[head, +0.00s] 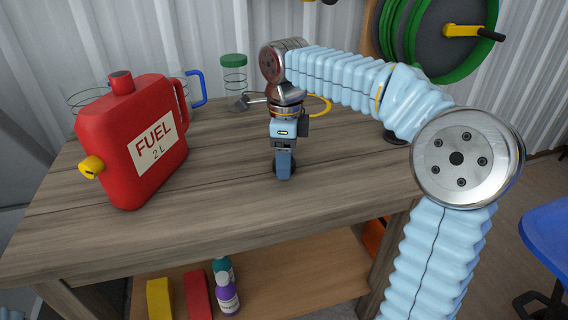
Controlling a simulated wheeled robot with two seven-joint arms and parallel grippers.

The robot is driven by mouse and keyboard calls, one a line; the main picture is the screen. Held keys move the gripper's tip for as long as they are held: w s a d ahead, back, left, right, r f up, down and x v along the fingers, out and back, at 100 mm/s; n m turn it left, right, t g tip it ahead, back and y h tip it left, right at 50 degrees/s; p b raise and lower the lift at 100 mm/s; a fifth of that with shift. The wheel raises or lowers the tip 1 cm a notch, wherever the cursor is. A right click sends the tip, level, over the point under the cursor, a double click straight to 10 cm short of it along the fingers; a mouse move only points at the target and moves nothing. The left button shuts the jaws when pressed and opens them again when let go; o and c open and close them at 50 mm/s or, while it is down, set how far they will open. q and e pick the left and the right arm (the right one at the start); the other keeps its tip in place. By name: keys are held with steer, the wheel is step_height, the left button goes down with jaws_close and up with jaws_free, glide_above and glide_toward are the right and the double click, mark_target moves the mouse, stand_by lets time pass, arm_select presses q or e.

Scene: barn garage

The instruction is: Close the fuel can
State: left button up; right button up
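The red fuel can (118,145) stands upright on the left part of the workbench, with a white "FUEL 2 L" label facing front right. A short red neck (121,83) with a darker top rises from it; I cannot tell whether that top is a cap or an opening. A yellow knob-like part (91,167) sticks out at the can's lower left side. My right gripper (284,172) points down over the middle of the bench, right of the can and apart from it. Its fingers show nearly edge-on, so their opening is unclear. My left gripper is out of view.
Behind the can are a wire basket (88,98), a blue handle (197,88) and a green-lidded jar (234,76). A green hose reel (435,40) hangs at the back right. Bottles (228,294) stand on the lower shelf. The bench top (225,200) between can and gripper is clear.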

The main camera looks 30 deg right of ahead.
steer(key=c, duration=0.7)
steer(key=shift+o, duration=0.2)
steer(key=shift+r, duration=0.4)
step_height(320, 180, up, 3)
steer(key=shift+f, duration=0.1)
steer(key=s+a+r, duration=0.9)
steer(key=s, duration=0.1)
steer(key=shift+s+a+r+p, duration=0.15)
steer(key=shift+s+r+p, duration=0.05)
steer(key=shift+s+p, duration=0.1)
